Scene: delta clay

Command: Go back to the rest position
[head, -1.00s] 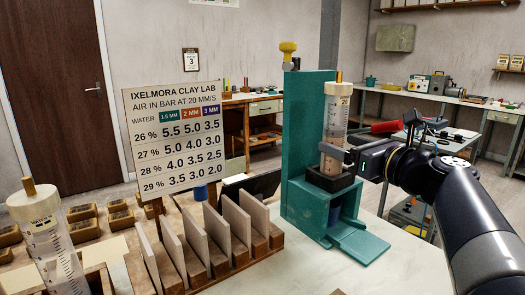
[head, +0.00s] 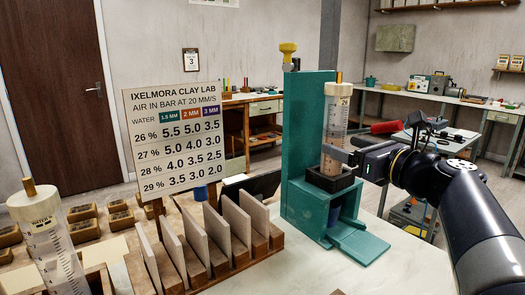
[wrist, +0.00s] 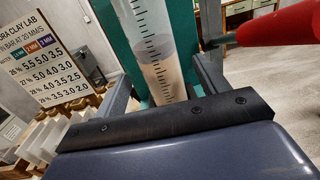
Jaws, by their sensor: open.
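My gripper (head: 350,157) is open at the right side of a clear syringe tube (head: 337,115). The tube holds beige clay in its lower part and stands upright in a black holder (head: 330,180) on the teal stand (head: 308,130). In the wrist view, the two fingers lie left and right of the lower tube (wrist: 150,45), with visible gaps to it. Whether the fingertips still reach past the tube is hard to tell. My arm reaches in from the right edge.
A sign board (head: 180,135) and a rack of upright tiles (head: 205,240) stand left of the stand. Another syringe (head: 50,245) is at front left. A red-handled thing (head: 386,127) lies behind my gripper. The white tabletop (head: 390,268) at front right is clear.

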